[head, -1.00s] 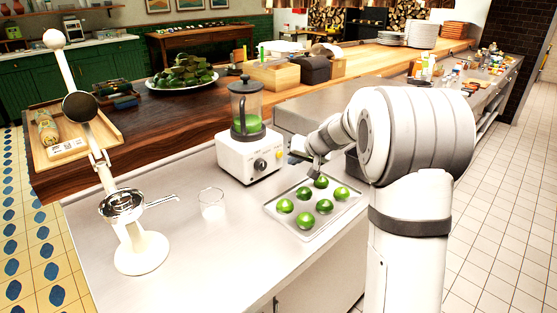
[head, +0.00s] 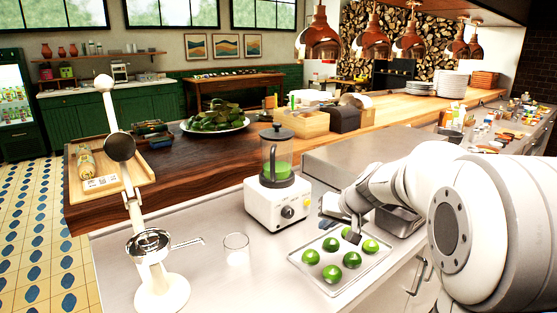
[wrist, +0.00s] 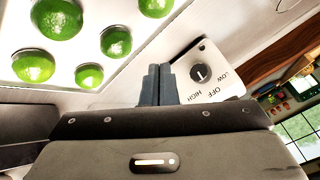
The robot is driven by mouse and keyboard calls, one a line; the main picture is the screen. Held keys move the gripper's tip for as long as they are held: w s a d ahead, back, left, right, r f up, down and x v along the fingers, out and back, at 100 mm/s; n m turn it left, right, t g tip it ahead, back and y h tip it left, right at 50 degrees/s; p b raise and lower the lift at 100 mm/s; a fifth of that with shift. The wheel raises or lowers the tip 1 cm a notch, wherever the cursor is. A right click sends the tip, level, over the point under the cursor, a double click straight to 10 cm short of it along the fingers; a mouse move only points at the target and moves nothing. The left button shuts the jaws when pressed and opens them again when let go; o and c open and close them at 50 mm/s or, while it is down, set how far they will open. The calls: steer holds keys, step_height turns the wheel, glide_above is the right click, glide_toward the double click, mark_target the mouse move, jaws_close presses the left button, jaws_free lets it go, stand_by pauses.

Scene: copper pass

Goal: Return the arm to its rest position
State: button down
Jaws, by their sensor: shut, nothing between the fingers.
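My gripper (wrist: 157,85) is shut and empty in the wrist view, its two grey fingers pressed together. In the head view my gripper (head: 354,232) is at the upper edge of a metal tray (head: 303,262), low over the counter. Several green limes (head: 351,259) lie on the tray, and one is partly hidden behind my gripper. In the wrist view the limes (wrist: 116,42) show at upper left. My arm reaches in from the right side of the head view.
A white blender (head: 276,203) with green contents stands left of my gripper. A glass (head: 236,247) and a white lever press (head: 161,285) stand further left. A grey metal box (head: 398,220) is close on the right. The counter front between glass and tray is clear.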

steer(key=s+r+g+h+p, duration=0.1)
steer(key=s+g+h+p, duration=0.2)
steer(key=s, duration=2.5)
steer(key=shift+s+d+r+n+g+h+p, duration=0.2)
steer(key=shift+d+r+n+g+h+p, duration=0.3)
steer(key=shift+p, duration=0.45)
